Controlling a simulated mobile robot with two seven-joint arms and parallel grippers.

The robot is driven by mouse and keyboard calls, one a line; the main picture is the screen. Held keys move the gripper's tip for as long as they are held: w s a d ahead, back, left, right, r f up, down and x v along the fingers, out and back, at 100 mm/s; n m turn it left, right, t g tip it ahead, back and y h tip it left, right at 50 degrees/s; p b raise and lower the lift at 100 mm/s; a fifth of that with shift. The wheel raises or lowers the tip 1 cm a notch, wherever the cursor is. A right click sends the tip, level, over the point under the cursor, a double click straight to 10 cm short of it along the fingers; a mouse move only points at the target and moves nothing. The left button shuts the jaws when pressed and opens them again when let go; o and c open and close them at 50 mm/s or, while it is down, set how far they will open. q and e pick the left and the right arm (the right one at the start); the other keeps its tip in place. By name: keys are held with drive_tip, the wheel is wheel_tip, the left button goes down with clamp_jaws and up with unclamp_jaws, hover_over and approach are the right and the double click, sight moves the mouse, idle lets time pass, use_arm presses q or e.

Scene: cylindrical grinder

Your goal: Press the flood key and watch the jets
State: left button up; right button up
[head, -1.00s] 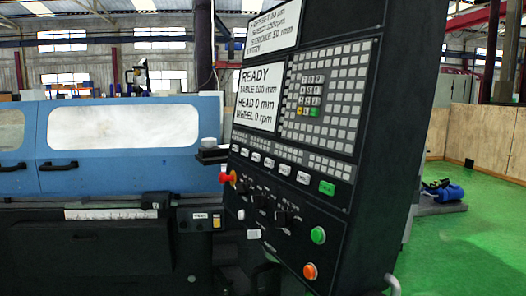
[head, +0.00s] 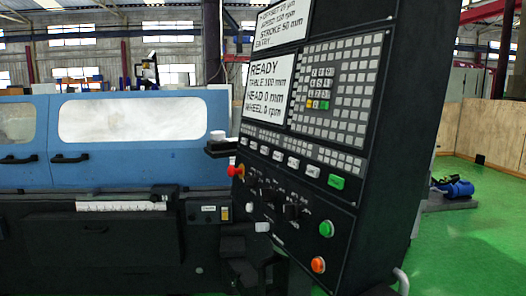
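A dark, tilted control panel (head: 345,190) fills the middle of the head view. A row of small pale keys (head: 293,162) crosses it, ending at the right in a green key (head: 336,182). The key labels are too small to read, so I cannot tell which is the flood key. A white screen (head: 267,90) reads READY, table 100 mm, head 0 mm, wheel 0 rpm. The blue grinder cover (head: 130,165) has a pale, cloudy window (head: 130,117); no jets show through it. Neither gripper is in view.
A red knob (head: 236,171) sticks out at the panel's left edge. A green button (head: 326,229) and an orange button (head: 318,264) sit low on its right. Right of it are open green floor (head: 470,235), a blue item (head: 455,188) and wooden partitions (head: 490,132).

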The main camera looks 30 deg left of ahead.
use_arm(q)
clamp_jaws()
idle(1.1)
